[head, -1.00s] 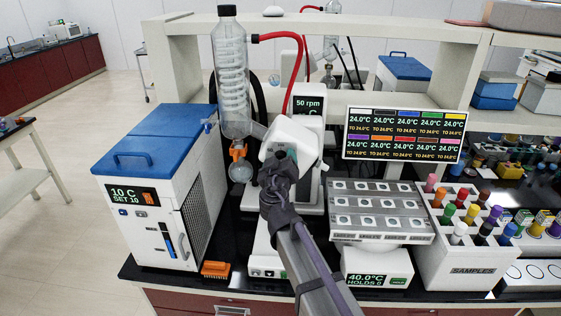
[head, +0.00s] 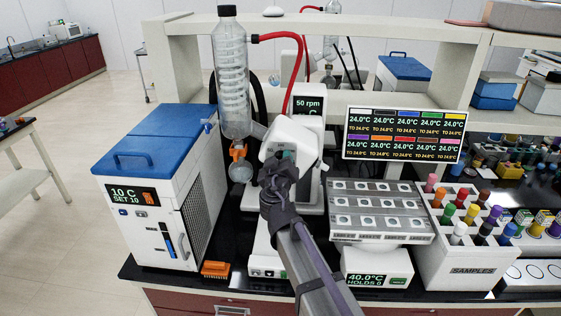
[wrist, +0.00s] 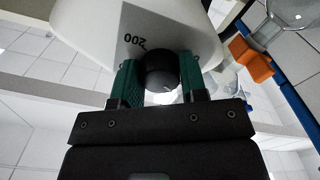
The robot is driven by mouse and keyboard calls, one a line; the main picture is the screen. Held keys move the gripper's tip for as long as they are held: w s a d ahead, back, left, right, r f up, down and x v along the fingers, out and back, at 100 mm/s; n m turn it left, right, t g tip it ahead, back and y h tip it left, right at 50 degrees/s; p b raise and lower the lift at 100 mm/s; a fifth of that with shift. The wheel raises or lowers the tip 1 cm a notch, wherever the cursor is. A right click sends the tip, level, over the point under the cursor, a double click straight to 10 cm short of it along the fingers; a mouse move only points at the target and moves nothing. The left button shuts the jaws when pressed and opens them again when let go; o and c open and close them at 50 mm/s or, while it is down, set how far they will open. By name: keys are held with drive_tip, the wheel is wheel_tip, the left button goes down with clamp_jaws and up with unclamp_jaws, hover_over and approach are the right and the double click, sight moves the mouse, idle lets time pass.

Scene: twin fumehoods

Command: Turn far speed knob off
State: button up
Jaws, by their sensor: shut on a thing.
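The speed knob (wrist: 161,72) is black and round, with a light mark on its face. It sits on the white rotary evaporator head (wrist: 90,35), by a printed "200" seen upside down. My gripper (wrist: 159,80) has its green fingers on both sides of the knob and is shut on it. In the head view my gripper (head: 280,160) is at the front of the white evaporator head (head: 290,137) and hides the knob. The evaporator's display (head: 308,107) reads 50 rpm.
A glass condenser (head: 231,85) with a red hose stands left of the evaporator. A blue-topped chiller (head: 150,200) is at left. A temperature screen (head: 404,135), a vial block (head: 380,211) and a samples rack (head: 470,250) stand at right. An orange clip (wrist: 250,58) is close in the wrist view.

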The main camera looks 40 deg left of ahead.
drive_tip(key=n, duration=0.5)
drive_tip(key=shift+n, duration=0.3)
drive_tip(key=n, duration=0.6)
idle(0.4)
drive_tip(key=o, duration=0.9)
drive_tip(key=shift+d, duration=0.1)
drive_tip(key=v, duration=1)
drive_tip(key=shift+s+d+r, duration=0.1)
drive_tip(key=shift+s+d, duration=0.1)
drive_tip(key=shift+s, duration=0.15)
